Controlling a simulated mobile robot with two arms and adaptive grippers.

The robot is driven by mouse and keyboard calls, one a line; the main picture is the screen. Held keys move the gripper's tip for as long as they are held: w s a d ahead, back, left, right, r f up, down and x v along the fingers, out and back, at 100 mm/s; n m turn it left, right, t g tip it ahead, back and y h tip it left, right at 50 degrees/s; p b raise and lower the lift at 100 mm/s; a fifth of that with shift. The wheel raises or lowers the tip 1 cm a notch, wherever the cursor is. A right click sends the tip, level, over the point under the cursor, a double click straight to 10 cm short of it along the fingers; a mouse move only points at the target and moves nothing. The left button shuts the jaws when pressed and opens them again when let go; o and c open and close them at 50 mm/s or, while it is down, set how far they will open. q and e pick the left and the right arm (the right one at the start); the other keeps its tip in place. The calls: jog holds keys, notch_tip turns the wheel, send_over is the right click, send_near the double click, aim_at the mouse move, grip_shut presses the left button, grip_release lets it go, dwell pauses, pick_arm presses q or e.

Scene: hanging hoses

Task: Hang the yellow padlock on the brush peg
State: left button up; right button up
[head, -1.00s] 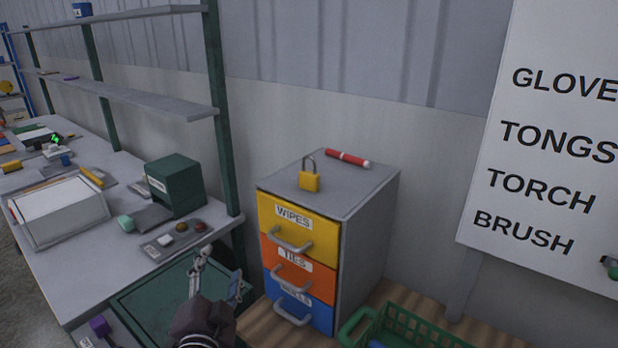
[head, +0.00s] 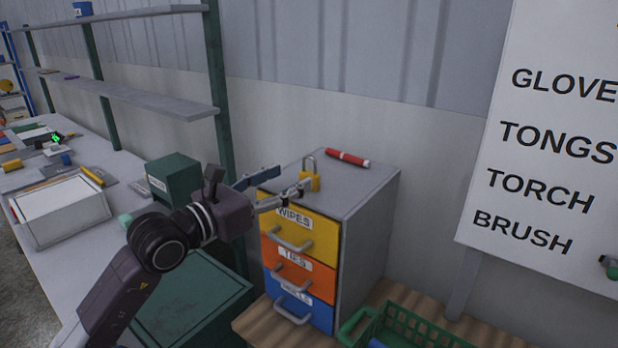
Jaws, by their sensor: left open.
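The yellow padlock (head: 310,181) stands upright on top of the drawer cabinet (head: 352,190), its shackle pointing up. My left gripper (head: 285,186) is open at the cabinet's left top edge. Its fingers point right toward the padlock, and the nearer fingertip overlaps the padlock's lower left side in the picture. I cannot tell if they touch. The white board (head: 545,150) at the right carries the labels GLOVE, TONGS, TORCH and BRUSH (head: 523,232). The brush peg itself cannot be made out. My right gripper is not in view.
A red marker-like stick (head: 347,158) lies behind the padlock on the cabinet. A green basket (head: 405,325) stands at the lower right on a wooden surface. A dark green box (head: 172,178) stands on the bench at the left, beneath grey shelves (head: 150,103).

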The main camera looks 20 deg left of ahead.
aim_at(309, 173)
pick_arm(q)
jog(key=p+x, duration=0.4)
jog(key=x, duration=0.2)
jog(key=shift+w, duration=0.1)
jog(key=shift+w+d, duration=0.1)
jog(key=shift+w, duration=0.2)
jog(key=shift+w+d+f, duration=0.15)
jog(key=shift+w+f, duration=0.05)
jog(key=shift+w, duration=0.05)
jog(key=shift+c, duration=0.4)
jog(key=c, duration=1.3)
